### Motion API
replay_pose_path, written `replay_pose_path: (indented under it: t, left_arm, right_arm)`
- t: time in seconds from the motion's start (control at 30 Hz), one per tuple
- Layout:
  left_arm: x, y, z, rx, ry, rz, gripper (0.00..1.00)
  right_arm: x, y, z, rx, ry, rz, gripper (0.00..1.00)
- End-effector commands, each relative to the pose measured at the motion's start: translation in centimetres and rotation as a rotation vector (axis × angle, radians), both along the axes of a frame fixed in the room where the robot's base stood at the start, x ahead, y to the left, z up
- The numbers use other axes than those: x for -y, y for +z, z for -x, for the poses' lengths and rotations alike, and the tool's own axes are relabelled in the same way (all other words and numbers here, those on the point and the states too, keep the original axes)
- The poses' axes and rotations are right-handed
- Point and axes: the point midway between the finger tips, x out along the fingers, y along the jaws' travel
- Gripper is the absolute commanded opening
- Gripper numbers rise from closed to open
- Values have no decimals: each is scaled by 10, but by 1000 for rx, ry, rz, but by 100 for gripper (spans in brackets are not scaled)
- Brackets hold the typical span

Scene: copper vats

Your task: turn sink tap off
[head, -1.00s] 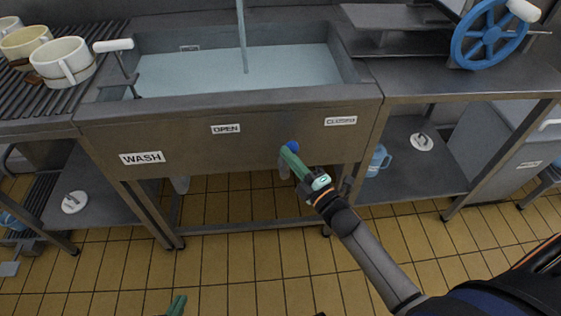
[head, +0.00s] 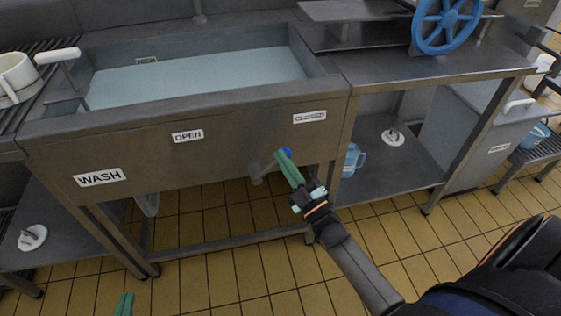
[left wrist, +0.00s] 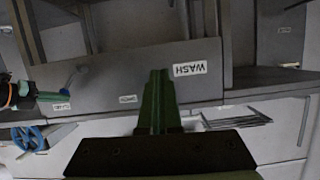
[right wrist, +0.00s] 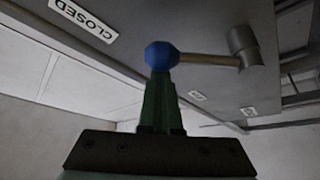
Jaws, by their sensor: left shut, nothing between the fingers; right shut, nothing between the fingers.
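The steel sink (head: 150,140) holds water. A grey spout end (head: 198,8) shows above it, with no stream below. The tap lever is a rod with a blue ball (head: 287,152) on the sink's front panel, between the OPEN label (head: 188,136) and CLOSED label (head: 310,117). It leans right, towards CLOSED. My right gripper (head: 281,156) is shut and empty, its tips at the ball. In the right wrist view the fingertips (right wrist: 160,80) are right against or just in front of the ball (right wrist: 161,56). My left gripper (head: 125,298) is shut and empty, low before the sink.
A steel counter with a blue wheel (head: 446,22) stands to the right. A blue jug (head: 351,160) is on the shelf below. The tiled floor (head: 225,285) before the sink is clear.

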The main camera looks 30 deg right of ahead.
Motion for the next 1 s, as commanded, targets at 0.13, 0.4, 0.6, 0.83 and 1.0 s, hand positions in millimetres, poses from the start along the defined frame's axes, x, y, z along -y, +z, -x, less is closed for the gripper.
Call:
replay_pose_path:
  t: [0.13,0.4,0.6,0.83,1.0]
  left_arm:
    - [0,6,-3,28,-2,0,0]
    - [0,8,-3,33,-2,1,0]
    - [0,8,-3,32,-2,1,0]
    - [1,-15,7,-71,5,3,0]
    - [2,-48,28,-224,11,2,0]
  right_arm:
    - [1,-1,0,4,0,-12,0]
    - [1,-1,0,4,0,-14,0]
    - [1,0,0,4,0,-13,0]
    - [0,7,-3,5,1,-13,0]
    - [0,16,-7,5,1,-13,0]
